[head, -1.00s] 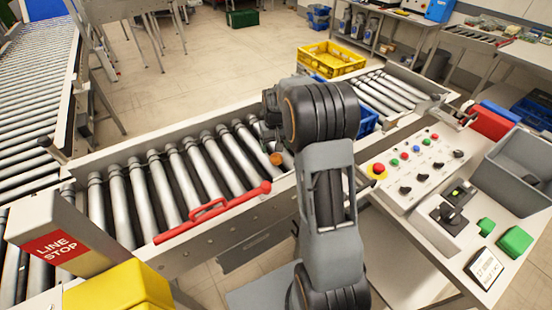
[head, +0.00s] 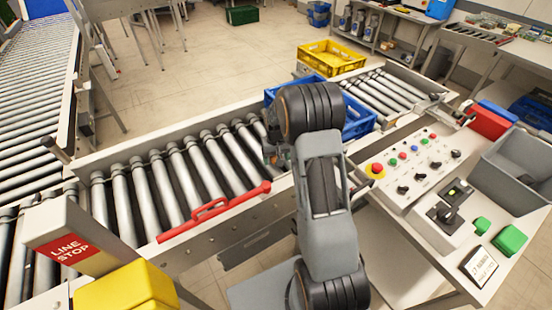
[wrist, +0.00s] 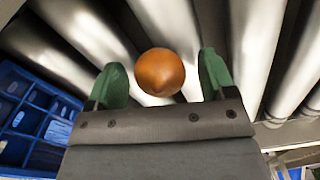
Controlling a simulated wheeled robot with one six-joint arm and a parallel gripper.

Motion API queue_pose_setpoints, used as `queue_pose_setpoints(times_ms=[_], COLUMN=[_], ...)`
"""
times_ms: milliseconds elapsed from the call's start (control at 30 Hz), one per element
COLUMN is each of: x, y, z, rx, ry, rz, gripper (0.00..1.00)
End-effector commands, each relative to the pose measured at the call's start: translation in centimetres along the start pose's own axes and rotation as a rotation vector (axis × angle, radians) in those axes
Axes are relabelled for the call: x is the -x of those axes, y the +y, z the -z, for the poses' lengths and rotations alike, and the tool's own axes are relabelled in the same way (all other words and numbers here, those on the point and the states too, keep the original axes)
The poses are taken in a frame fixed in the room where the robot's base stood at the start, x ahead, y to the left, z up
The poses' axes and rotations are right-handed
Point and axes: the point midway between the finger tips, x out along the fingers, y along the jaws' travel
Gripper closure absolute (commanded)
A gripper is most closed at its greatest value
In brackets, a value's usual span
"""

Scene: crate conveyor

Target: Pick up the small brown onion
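The small brown onion (wrist: 160,72) is round and orange-brown. In the wrist view it sits over the metal rollers, between the two green fingertips of my gripper (wrist: 162,80). The fingers are apart, with a visible gap on each side of the onion. In the head view my gripper (head: 277,155) is low over the right part of the roller conveyor (head: 165,185), and I cannot clearly make out the onion there behind my arm.
A blue crate (head: 360,124) stands on the conveyor just beyond my arm; a blue crate (wrist: 35,118) also shows at left in the wrist view. A red bar (head: 215,211) lies along the conveyor's near edge. A button panel (head: 412,165) is at right. Rollers to the left are clear.

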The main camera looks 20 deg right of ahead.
Motion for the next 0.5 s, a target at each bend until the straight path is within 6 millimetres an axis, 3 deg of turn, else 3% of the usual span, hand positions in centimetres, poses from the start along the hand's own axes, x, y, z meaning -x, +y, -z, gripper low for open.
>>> queue_pose_setpoints(times_ms=[67,500], x=[0.02,0.05], y=[0.00,0.01], z=[0.00,0.01], rx=[0.000,0.000], ry=[0.000,0.000], rz=[0.000,0.000], gripper=[0.31,0.73])
